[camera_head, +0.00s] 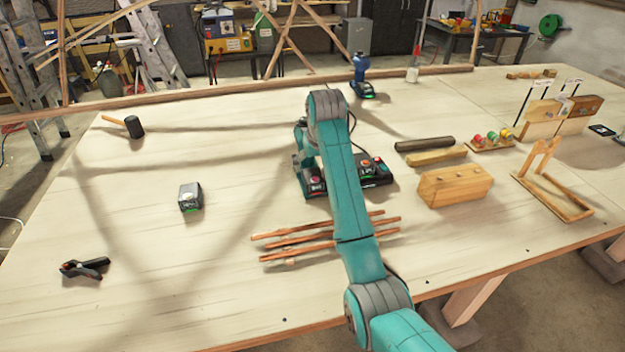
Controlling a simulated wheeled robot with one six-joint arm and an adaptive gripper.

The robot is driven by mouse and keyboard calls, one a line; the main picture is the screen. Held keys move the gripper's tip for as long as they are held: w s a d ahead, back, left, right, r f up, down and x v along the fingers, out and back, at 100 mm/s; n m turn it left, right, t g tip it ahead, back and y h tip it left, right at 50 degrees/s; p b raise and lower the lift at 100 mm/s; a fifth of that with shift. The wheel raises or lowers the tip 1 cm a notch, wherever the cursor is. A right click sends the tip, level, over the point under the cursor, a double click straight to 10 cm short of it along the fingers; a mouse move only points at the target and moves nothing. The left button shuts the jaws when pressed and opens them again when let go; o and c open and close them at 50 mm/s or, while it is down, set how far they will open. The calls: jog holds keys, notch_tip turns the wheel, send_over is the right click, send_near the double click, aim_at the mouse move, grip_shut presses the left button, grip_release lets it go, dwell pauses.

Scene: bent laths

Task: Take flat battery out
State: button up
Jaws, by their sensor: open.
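A blue cordless drill (360,72) stands upright at the back of the bench on a dark battery foot (363,91) with a green strip. A loose grey and black battery (190,197) with a green strip lies alone on the left. A black charger-like unit (376,171) with red and green marks sits mid-bench, partly behind my arm. A dark block with a red top (314,181) is on its left side. My gripper (303,160) is open, pointing down above that block and largely hidden by my arm. Whether it touches the block cannot be told.
Several thin wooden laths (290,240) lie in front of the charger, under my arm. A wooden block (454,185), dark and light bars, and wooden jigs (553,195) fill the right. A mallet (134,127) and black clamp (84,267) lie left. The left bench is mostly clear.

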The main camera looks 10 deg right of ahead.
aim_at(313, 175)
jog(key=shift+x, duration=3.3)
jog(key=shift+s+d, duration=0.1)
jog(key=shift+c, duration=0.2)
jog(key=c, duration=1.5)
jog(key=shift+r, duration=0.1)
